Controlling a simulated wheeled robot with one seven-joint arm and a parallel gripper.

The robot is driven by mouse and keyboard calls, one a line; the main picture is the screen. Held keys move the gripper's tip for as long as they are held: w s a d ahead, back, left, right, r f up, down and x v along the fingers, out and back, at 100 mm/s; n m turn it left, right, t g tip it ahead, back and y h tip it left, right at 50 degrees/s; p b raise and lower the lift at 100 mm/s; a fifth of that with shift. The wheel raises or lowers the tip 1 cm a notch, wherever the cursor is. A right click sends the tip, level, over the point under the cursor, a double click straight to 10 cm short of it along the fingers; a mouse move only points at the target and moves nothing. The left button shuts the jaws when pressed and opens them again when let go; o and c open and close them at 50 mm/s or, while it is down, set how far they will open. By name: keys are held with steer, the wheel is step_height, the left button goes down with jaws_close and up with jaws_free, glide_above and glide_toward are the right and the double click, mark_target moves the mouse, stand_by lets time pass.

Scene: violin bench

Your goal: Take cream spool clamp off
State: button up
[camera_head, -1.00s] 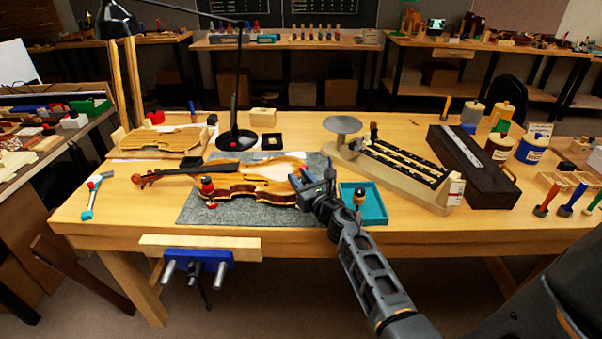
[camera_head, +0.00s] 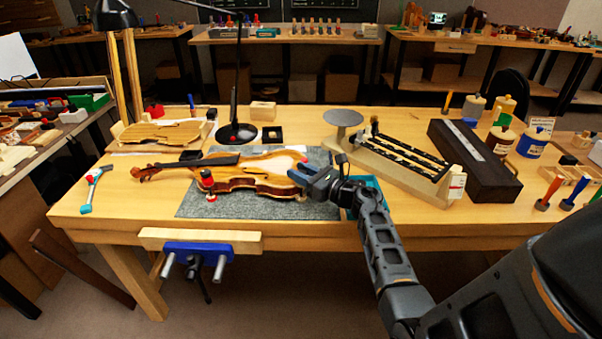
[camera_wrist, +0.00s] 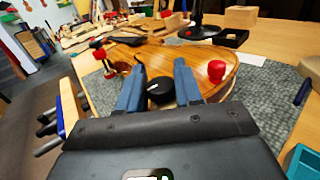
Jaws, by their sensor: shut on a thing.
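The violin (camera_head: 262,172) lies on a grey mat (camera_head: 292,210), its neck to the left. My gripper (camera_head: 297,177) is at the right end of the violin's body. In the wrist view, my gripper's blue fingers (camera_wrist: 161,82) are shut on a round black knob (camera_wrist: 160,90). A red-knobbed clamp (camera_head: 207,184) stands at the violin's near edge, left of my gripper. Another red knob (camera_wrist: 216,71) is at the body's edge, right of the fingers.
A teal tray (camera_head: 372,184) lies right of the mat, mostly behind my arm. A black desk lamp (camera_head: 237,133) and a balance with a grey pan (camera_head: 343,118) stand behind. A blue vise (camera_head: 197,254) hangs at the front edge. Bare table shows at the front left.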

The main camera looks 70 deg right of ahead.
mark_target(305, 171)
steer(key=o, duration=1)
steer(key=shift+r, duration=0.1)
steer(key=shift+r, duration=0.3)
steer(key=r, duration=0.2)
steer(key=s+r, duration=0.1)
steer(key=r, duration=0.1)
steer(key=shift+d, duration=0.3)
steer(key=s+d+r, duration=0.1)
steer(key=s+r, duration=0.1)
steer(key=s, duration=0.1)
steer(key=s+d+r+b, duration=0.1)
steer(key=s+d+r, duration=0.1)
steer(key=s, duration=0.1)
steer(key=s+d+r+b, duration=0.1)
steer(key=s+r, duration=0.1)
steer(key=s, duration=0.1)
steer(key=shift+s+d+r, duration=0.15)
steer(key=shift+s+d, duration=0.05)
steer(key=shift+d, duration=0.2)
